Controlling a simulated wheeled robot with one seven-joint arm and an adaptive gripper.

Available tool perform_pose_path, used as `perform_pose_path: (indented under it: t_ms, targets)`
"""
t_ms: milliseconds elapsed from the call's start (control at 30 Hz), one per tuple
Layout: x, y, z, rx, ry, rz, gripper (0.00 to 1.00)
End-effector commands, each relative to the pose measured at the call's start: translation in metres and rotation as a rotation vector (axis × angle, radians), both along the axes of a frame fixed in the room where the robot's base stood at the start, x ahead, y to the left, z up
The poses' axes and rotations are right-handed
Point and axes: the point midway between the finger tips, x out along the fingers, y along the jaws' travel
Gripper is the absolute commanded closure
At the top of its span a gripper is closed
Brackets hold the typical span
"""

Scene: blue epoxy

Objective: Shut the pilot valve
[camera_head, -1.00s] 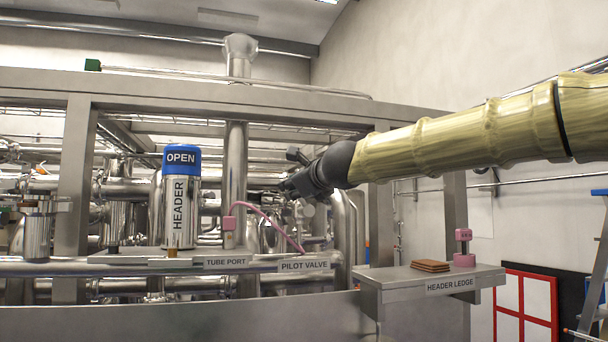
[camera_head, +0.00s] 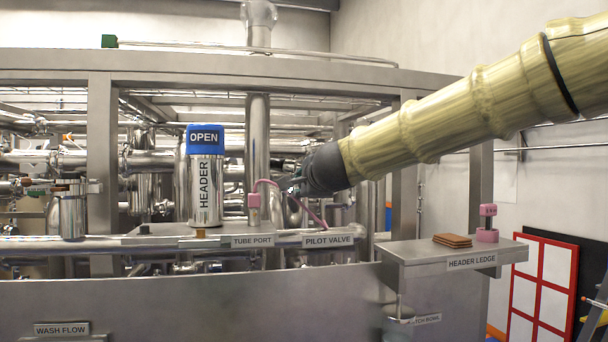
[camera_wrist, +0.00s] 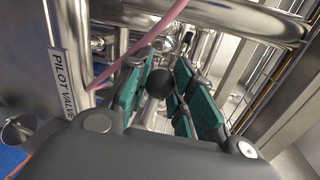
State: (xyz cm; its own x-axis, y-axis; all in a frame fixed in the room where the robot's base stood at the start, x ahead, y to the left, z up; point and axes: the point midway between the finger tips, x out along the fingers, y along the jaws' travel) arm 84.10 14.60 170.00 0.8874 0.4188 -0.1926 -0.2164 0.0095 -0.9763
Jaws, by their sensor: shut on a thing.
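My gripper (camera_head: 290,184) reaches in from the right, above the PILOT VALVE label (camera_head: 328,240). In the wrist view, its teal-padded fingers (camera_wrist: 157,88) are shut on a round black knob (camera_wrist: 157,84), which sits between the pads. The same label (camera_wrist: 62,83) stands to the left there. A pink hose (camera_wrist: 135,45) passes above the fingers. In the head view, the hose (camera_head: 310,212) runs from a pink fitting (camera_head: 254,205) by the TUBE PORT label (camera_head: 252,241) down towards the PILOT VALVE label. My arm and gripper hide the valve body in the head view.
A steel HEADER cylinder (camera_head: 206,190) with a blue cap reading OPEN (camera_head: 205,138) stands to the left. The HEADER LEDGE (camera_head: 415,256) at right holds brown plates (camera_head: 452,240) and a pink part (camera_head: 487,225). Steel pipes and frame posts crowd around my gripper.

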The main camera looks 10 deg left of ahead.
Motion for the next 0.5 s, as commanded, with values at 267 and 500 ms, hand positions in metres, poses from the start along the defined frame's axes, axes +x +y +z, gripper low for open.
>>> perform_pose_path:
  t_ms: [267,500]
  targets:
    - [0.0,0.001,-0.01,-0.107,-0.045,0.0,1.0]
    - [0.0,0.001,-0.013,-0.139,-0.058,0.001,1.0]
